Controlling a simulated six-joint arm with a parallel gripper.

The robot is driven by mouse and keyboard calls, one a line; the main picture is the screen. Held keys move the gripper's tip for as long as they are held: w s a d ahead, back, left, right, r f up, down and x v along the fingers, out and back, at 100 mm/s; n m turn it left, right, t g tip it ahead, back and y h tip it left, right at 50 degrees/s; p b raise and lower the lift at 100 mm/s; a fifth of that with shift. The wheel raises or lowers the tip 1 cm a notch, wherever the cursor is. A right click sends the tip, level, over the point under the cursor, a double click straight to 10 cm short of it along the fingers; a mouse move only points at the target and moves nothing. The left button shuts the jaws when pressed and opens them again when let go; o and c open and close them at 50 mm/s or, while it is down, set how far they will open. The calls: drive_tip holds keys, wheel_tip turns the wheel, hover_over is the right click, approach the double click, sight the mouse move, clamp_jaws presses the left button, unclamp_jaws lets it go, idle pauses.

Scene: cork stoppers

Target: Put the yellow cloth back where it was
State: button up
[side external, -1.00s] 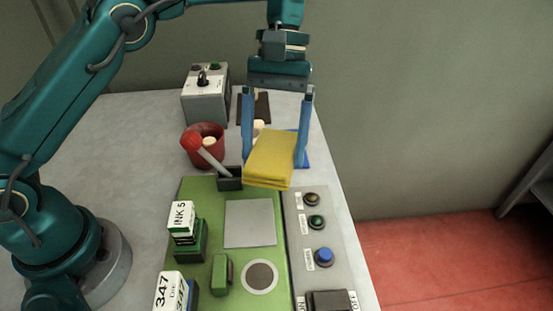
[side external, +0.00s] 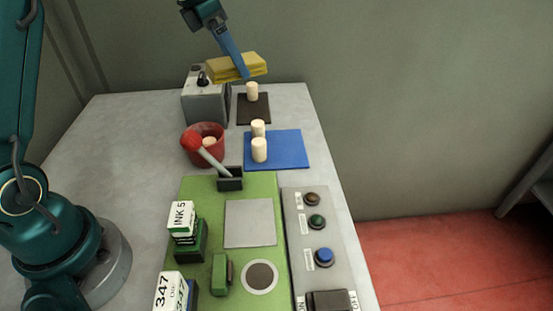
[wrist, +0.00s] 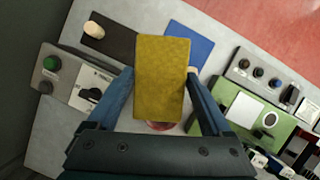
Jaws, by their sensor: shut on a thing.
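The folded yellow cloth (side external: 238,67) is held in my gripper (side external: 246,76), up in the air at the far end of the table, near the grey switch box and the dark mat. In the wrist view, the yellow cloth (wrist: 161,80) fills the space between the two blue fingers of my gripper (wrist: 161,88). It hides part of the blue mat and most of the red pot there. The fingers are shut on the cloth.
A grey switch box (side external: 203,103) stands beside a dark mat (side external: 253,112) bearing one cork stopper (side external: 252,91). A blue mat (side external: 290,150) bears two stoppers. A red pot (side external: 207,155) stands left of it. The green board (side external: 212,260) and button panel (side external: 310,262) lie nearer.

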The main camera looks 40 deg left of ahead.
drive_tip(key=shift+a, duration=0.3)
drive_tip(key=shift+w+d+f, duration=0.75)
drive_tip(key=shift+d+f, duration=0.95)
drive_tip(key=shift+f, duration=0.1)
drive_tip(key=shift+w+d+f, duration=0.75)
drive_tip(key=shift+d+f, duration=0.95)
drive_tip(key=shift+f, duration=0.15)
drive_tip(key=shift+w+d+f, duration=0.75)
drive_tip(key=shift+d+f, duration=0.95)
drive_tip(key=shift+f, duration=0.1)
drive_tip(key=shift+f, duration=0.6)
drive_tip(key=o, duration=1)
drive_tip(key=shift+r, duration=0.1)
